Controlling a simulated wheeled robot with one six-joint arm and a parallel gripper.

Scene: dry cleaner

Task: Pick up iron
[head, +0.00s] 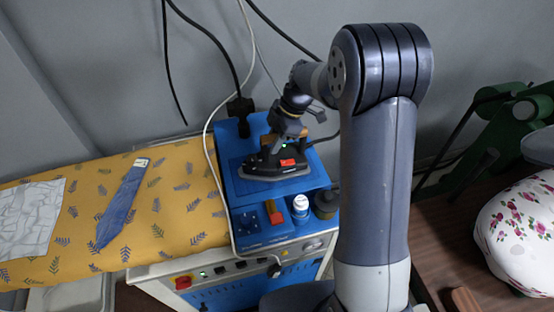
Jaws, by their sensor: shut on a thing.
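The iron (262,166) is dark with an orange-red patch on its side. It sits on, or just above, the blue top (231,187) of the ironing station; I cannot tell whether its sole touches the surface. My gripper (287,134) is over the iron from above and is shut on its upper part, around the handle. The fingers and handle are small and partly hidden by my wrist, so the exact grip is unclear.
A yellow patterned ironing board (180,215) with a blue tie (122,208) and a white cloth (30,215) extends left. A white bottle (300,208) and a dark jar (325,204) stand in front of the iron. Cables hang behind. A floral cushion (520,235) lies at right.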

